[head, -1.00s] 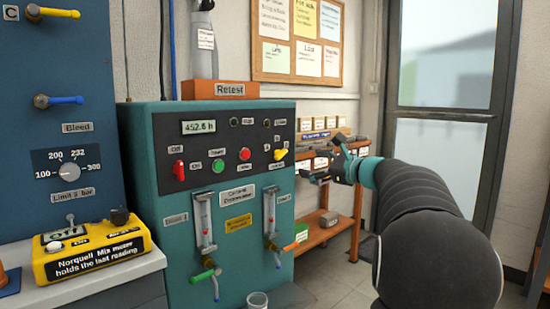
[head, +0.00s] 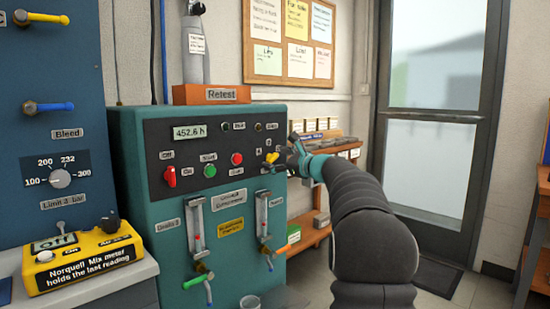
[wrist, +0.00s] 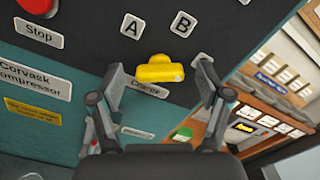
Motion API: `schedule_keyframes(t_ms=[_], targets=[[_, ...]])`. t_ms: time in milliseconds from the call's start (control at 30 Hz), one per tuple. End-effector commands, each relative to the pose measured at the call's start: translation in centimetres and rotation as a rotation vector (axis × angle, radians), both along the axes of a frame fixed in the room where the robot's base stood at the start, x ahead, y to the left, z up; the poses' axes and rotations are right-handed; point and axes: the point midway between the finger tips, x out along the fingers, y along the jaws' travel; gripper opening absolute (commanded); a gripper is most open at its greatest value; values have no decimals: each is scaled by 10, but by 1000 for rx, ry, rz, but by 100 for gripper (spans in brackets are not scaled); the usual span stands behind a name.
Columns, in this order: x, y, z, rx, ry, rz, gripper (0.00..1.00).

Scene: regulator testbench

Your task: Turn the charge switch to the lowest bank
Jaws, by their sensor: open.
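The yellow charge switch (head: 271,158) is on the dark upper panel of the teal compressor (head: 128,150), at its right end. In the wrist view the switch (wrist: 160,70) sits between the fingers of my open gripper (wrist: 159,76), with a gap on each side. Label A (wrist: 131,25) is above it to the left and label B (wrist: 182,24) above it to the right. A third label beside the right finger is mostly hidden. The Charge label (wrist: 146,88) is just below the switch. In the head view my gripper (head: 292,148) is at the panel's right edge. I cannot tell whether it touches the switch.
The red stop button (head: 237,159), green start button (head: 209,171) and red off/on switch (head: 169,177) are left on the same panel. Two flow tubes hang below. A wooden shelf (head: 318,236) stands behind my arm. Floor is open towards the door (head: 430,200).

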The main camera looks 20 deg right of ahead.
Motion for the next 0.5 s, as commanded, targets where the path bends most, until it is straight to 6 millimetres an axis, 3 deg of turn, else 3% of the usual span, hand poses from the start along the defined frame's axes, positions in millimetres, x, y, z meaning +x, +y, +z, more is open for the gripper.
schedule_keyframes(t_ms=[400, 500], targets=[[7, 3, 0, -1, 0, 0, 77], [7, 3, 0, -1, 0, 0, 52]])
